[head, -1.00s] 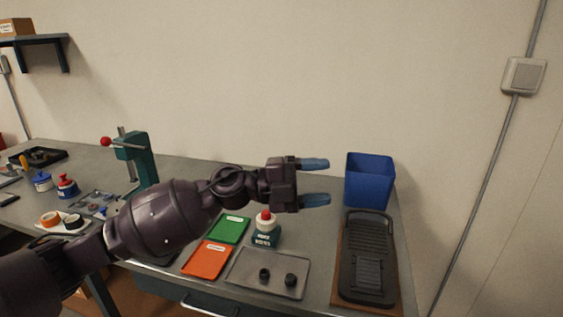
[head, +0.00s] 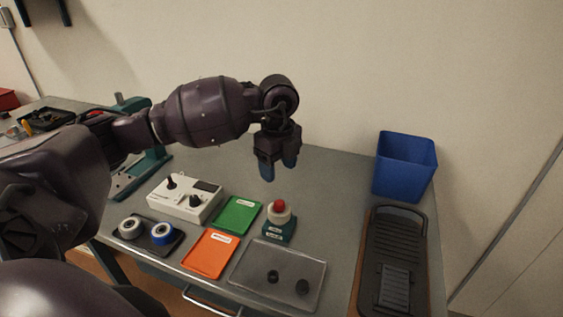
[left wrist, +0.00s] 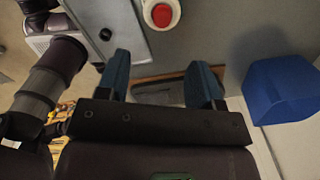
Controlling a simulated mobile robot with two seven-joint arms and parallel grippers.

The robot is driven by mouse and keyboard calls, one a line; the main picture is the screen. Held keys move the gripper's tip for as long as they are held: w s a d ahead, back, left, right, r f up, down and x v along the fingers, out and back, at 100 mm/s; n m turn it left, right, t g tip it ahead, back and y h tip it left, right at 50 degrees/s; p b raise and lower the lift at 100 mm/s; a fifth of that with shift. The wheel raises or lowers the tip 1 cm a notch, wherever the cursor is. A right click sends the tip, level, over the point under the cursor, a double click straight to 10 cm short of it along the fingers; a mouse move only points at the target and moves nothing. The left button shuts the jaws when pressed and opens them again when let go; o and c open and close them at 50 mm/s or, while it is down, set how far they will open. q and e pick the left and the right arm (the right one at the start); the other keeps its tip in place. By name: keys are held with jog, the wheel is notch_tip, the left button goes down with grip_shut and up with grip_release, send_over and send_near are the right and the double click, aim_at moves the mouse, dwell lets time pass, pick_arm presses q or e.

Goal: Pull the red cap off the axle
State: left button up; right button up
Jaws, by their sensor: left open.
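The red cap (head: 279,205) sits on top of a white roller (head: 276,216) on a small teal stand (head: 281,230). The axle itself is hidden. In the left wrist view the red cap (left wrist: 162,15) shows at the top edge, ringed by the white roller. My left gripper (head: 279,171) points down, open and empty, above and behind the cap and apart from it. Its two blue fingers (left wrist: 160,76) are spread in the left wrist view, with the cap out beyond them. My right gripper is not in view.
A grey tray (head: 250,272) with two dark round parts lies in front of the stand. A green tray (head: 238,214) and an orange tray (head: 207,254) lie to its left. A white control box (head: 184,200) is farther left.

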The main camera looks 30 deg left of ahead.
aim_at(279, 202)
pick_arm(q)
notch_tip(279, 202, down, 11)
jog(key=shift+w, duration=0.15)
dwell(0.5)
grip_shut()
dwell(0.5)
